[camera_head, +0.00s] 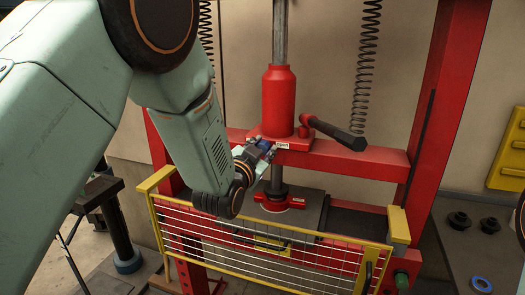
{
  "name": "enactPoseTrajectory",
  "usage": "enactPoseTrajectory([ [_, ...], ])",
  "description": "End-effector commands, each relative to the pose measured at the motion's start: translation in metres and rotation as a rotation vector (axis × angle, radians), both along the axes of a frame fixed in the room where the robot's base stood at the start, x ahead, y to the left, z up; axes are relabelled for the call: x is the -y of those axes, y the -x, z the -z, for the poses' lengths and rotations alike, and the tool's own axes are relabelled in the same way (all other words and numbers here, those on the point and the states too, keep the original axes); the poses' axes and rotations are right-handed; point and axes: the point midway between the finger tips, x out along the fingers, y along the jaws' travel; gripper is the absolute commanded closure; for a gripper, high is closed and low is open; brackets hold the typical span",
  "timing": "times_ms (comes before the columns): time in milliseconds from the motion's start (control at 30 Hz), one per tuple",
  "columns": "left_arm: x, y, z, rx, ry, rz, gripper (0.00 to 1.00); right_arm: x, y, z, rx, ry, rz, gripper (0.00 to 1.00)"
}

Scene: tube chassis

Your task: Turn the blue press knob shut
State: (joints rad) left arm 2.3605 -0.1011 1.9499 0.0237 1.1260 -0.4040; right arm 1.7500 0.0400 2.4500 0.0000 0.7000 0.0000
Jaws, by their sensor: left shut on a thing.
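The blue press knob (264,145) is a small blue part at the base of the red jack cylinder (278,101) on the press. My left gripper (262,154) is shut on it, its arm reaching in from the left. The fingers hide much of the knob, so its turn position cannot be read. My right gripper is not in view; only a sliver of dark round hardware shows at the right edge.
The red press frame (437,105) surrounds the jack. A black pump handle (338,133) sticks out to the right. A yellow mesh guard (270,245) stands in front, below the gripper. Coil springs (366,65) hang behind. A side bench (465,240) holds small black parts.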

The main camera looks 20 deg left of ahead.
Motion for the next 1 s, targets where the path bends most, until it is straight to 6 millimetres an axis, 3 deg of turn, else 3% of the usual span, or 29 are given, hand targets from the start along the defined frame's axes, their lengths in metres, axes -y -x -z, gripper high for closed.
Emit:
enactPoseTrajectory([
  [400, -0.0007, 0.0022, 0.0057, -0.005, -0.262, 0.001, 1.0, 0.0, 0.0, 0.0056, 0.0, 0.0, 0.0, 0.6],
  [1000, -0.0014, 0.0021, 0.0047, -0.002, -0.335, -0.001, 1.0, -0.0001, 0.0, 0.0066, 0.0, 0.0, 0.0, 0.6],
])
